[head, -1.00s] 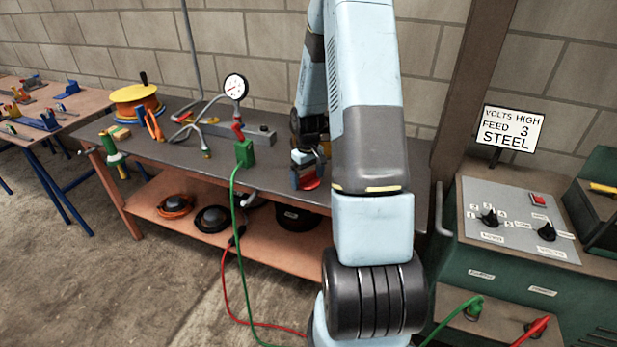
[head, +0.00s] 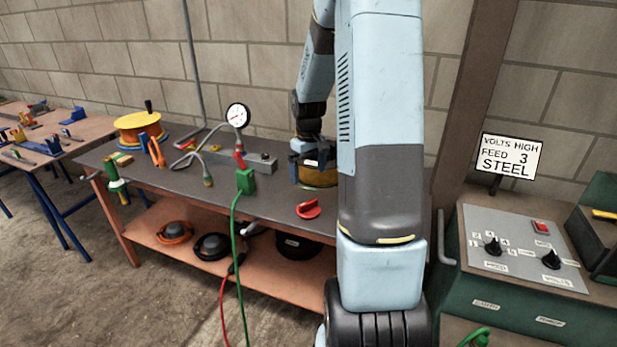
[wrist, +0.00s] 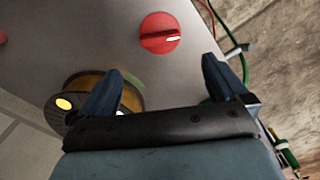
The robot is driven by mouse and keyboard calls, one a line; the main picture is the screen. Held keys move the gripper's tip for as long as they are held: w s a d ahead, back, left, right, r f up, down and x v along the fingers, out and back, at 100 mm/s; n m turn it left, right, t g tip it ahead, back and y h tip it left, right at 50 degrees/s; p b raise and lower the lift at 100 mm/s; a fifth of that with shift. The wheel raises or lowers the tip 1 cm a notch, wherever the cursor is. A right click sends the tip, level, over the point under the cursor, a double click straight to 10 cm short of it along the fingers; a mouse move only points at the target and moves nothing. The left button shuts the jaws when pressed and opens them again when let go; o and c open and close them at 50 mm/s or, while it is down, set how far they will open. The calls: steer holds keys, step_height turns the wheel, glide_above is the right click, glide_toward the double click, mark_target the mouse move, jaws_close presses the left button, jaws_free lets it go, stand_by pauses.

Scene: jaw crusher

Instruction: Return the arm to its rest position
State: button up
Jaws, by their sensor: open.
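My arm rises on the right of centre in the head view and bends down behind itself to the bench. My gripper (head: 312,163) is over the bench top, above and behind a red knob (head: 308,209). In the wrist view my gripper (wrist: 163,70) is open, its two blue fingers apart with nothing between them. The red knob (wrist: 160,33) lies beyond the fingertips there, clear of both. A dark, amber-sided round object (head: 319,177) stands on the bench by the gripper; my left finger partly hides it in the wrist view (wrist: 72,98).
The workbench (head: 240,200) carries a gauge (head: 238,115) with hoses, a green plug block (head: 246,181) with a hanging cable and an orange reel (head: 139,130). A control box (head: 520,245) and sign (head: 511,155) stand at right.

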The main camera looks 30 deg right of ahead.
stand_by(0.4)
steer(key=s+a+r+t+h, duration=0.1)
steer(key=s+a+r, duration=0.4)
steer(key=r, duration=0.3)
steer(key=s+a+r+t, duration=0.1)
steer(key=s+a+r, duration=0.3)
steer(key=a+r, duration=0.3)
steer(key=s+a+r+t, duration=0.1)
steer(key=s+a+r, duration=0.2)
steer(key=s, duration=0.5)
steer(key=s+a+r+m+t+y, duration=0.1)
steer(key=s+a+r+t, duration=0.1)
steer(key=s, duration=0.7)
steer(key=shift+a+r+m+t, duration=0.3)
steer(key=shift+a+r, duration=0.25)
steer(key=shift+r, duration=0.85)
steer(key=shift+c, duration=0.4)
